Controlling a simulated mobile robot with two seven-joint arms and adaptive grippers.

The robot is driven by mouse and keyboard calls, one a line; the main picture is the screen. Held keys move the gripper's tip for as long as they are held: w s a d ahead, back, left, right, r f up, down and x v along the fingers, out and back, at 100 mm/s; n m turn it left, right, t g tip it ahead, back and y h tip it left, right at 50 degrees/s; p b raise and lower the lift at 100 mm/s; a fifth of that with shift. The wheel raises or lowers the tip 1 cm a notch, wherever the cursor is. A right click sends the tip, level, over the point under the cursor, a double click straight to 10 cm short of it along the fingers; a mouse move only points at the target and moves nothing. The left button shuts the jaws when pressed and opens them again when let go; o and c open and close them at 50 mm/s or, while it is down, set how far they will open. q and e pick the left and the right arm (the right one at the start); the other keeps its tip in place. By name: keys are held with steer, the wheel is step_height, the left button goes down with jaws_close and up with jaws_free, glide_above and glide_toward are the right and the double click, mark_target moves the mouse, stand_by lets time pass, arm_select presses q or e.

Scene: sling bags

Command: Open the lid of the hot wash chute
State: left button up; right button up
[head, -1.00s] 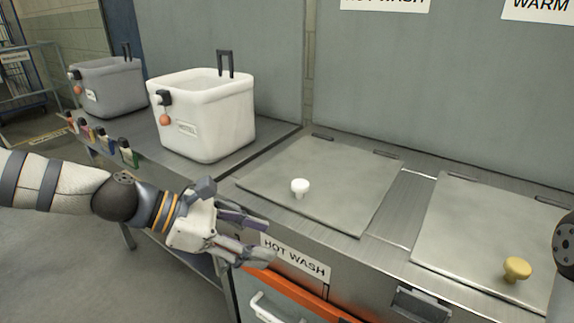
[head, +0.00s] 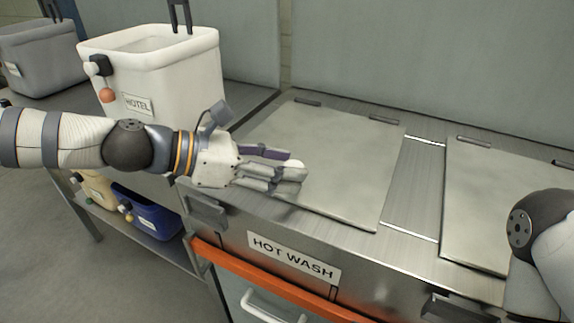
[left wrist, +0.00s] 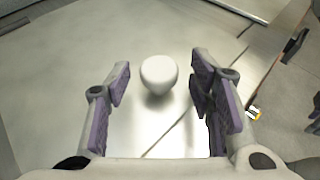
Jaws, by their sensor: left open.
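The hot wash chute lid (head: 335,155) is a flat grey metal plate, lying closed on the counter, with hinges along its back edge. Its white round knob (head: 294,170) is partly hidden behind my left fingers in the head view. In the left wrist view the knob (left wrist: 158,75) stands just ahead of and between the fingertips. My left gripper (head: 283,168) is open, low over the front left of the lid, and its fingers (left wrist: 158,92) are spread to both sides of the knob. The "HOT WASH" label (head: 293,256) is on the front below. My right gripper is not visible; only my right arm shows.
A second closed metal lid (head: 500,190) lies to the right. An orange bar (head: 265,283) and white handle run along the front. Blue and tan bins sit on a lower shelf.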

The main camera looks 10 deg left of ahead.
arm_select(q)
steer(key=shift+w+d, duration=0.2)
steer(key=shift+d, duration=0.2)
